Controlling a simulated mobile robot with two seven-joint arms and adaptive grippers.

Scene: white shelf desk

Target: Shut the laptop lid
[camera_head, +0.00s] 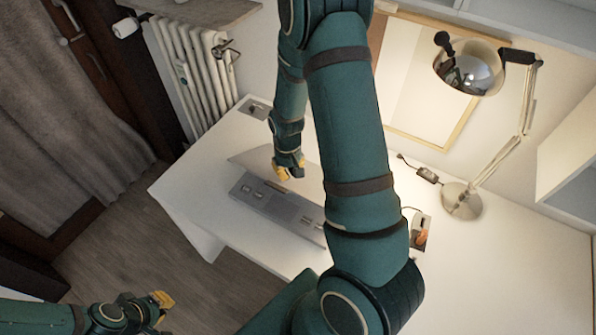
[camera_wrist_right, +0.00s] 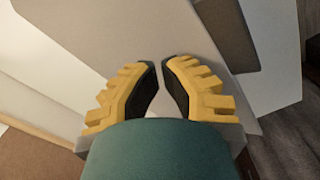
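The laptop stands open on the white desk in the head view, with its grey base (camera_head: 283,209) towards the desk's front edge. Its pale lid (camera_head: 306,184) rises behind the base and is seen at a steep angle. My right arm hides the laptop's right end. My right gripper (camera_head: 289,172) is at the lid, its fingertips close together with a narrow gap and nothing visible between them. In the right wrist view, its yellow fingers (camera_wrist_right: 162,66) are before a grey surface. I cannot tell whether they touch the lid. My left gripper (camera_head: 162,299) is low at the left, away from the desk.
A radiator (camera_head: 190,70) is behind the desk's left end. The desk's right front (camera_head: 490,280) is clear.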

